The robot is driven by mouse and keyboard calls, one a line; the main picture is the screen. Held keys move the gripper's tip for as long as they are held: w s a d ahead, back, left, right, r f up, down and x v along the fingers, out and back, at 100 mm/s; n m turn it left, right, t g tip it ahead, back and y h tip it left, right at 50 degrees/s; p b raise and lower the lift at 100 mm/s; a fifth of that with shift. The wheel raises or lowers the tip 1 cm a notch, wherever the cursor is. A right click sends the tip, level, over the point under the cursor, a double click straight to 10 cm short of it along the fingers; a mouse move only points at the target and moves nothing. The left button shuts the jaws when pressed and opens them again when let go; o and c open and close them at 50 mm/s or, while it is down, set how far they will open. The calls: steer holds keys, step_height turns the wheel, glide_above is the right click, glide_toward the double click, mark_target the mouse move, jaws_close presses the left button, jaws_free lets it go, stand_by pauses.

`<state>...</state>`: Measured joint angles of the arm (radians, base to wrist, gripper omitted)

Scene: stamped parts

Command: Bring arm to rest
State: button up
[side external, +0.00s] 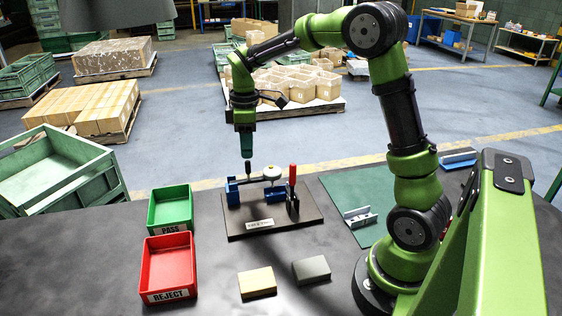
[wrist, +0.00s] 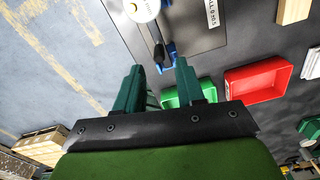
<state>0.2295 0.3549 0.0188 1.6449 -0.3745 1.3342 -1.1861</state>
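My gripper (side external: 246,152) points down above the left end of a gauge fixture on the dark bench. In the wrist view its two green fingers (wrist: 158,65) stand apart with nothing between them, and a black handle (wrist: 159,52) shows just beyond the tips. The fixture has a dark base plate (side external: 250,231), blue supports (side external: 232,194), a white round dial (side external: 271,172) and a red-handled clamp (side external: 292,176). The black handle (side external: 247,168) stands upright right under the fingertips. I cannot tell whether the fingers touch it. My arm is raised and bent over the bench.
A green PASS tray (side external: 170,229) and a red REJECT tray (side external: 192,263) stand left of the fixture, both looking empty. A tan block (side external: 257,281) and a grey block (side external: 311,268) lie in front. A metal bracket (side external: 360,218) rests on a green mat (side external: 345,191) at the right.

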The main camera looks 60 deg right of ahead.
steer(key=s+a+r+m+t+y, duration=0.1)
steer(key=s+a+r+m+t, duration=0.2)
steer(key=s, duration=0.6)
steer(key=s+a+r+m+t+y, duration=0.1)
steer(key=s+a+r+m+t, duration=0.3)
steer(key=s+a+m, duration=0.3)
steer(key=shift+s+a+r+m, duration=0.4)
steer(key=shift+s+a+r, duration=0.2)
steer(key=shift+s+a, duration=0.6)
